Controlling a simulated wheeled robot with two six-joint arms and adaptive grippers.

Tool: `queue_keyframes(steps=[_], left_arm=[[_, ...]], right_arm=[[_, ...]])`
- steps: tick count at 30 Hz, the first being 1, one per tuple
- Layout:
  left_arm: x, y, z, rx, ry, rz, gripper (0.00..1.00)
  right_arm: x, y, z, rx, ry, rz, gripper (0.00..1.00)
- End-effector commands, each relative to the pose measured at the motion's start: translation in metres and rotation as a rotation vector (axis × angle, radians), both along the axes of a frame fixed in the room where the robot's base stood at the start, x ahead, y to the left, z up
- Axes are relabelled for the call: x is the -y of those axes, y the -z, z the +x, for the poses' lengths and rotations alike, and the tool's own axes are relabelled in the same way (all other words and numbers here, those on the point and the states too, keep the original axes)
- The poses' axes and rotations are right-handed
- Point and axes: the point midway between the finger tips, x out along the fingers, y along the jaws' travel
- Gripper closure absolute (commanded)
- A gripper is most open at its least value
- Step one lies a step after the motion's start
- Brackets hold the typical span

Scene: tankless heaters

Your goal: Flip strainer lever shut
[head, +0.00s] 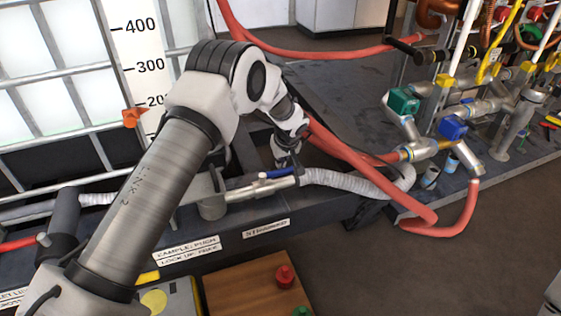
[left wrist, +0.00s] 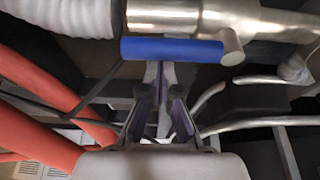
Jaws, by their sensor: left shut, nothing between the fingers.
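A blue lever (head: 277,173) sits on a metal strainer pipe (head: 243,193) along the front rail in the head view. In the left wrist view the blue lever (left wrist: 172,50) lies roughly along the metal pipe (left wrist: 190,17), with a round metal stub at its right end. My left gripper (head: 289,162) is right by the lever in the head view. In the left wrist view its fingertips (left wrist: 160,68) are shut and empty, ending just at the lever's lower edge. I cannot tell whether they touch it. My right gripper is not in view.
A ribbed grey hose (head: 345,181) joins the pipe's right end. Red hoses (head: 375,180) loop close to my left gripper on its right. Valves with a green cap (head: 403,101) and a blue cap (head: 453,128) stand at right. A wooden board (head: 245,290) lies below the rail.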

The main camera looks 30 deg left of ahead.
Motion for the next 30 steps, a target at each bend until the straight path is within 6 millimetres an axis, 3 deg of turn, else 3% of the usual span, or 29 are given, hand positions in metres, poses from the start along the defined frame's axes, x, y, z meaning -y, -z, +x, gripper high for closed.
queue_keyframes(steps=[20, 30], left_arm=[[0.006, -0.001, -0.004, -0.001, 0.101, 0.000, 1.00], [0.014, -0.004, -0.013, -0.003, 0.289, -0.001, 1.00]], right_arm=[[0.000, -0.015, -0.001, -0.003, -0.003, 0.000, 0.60], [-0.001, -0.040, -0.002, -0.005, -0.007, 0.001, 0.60]])
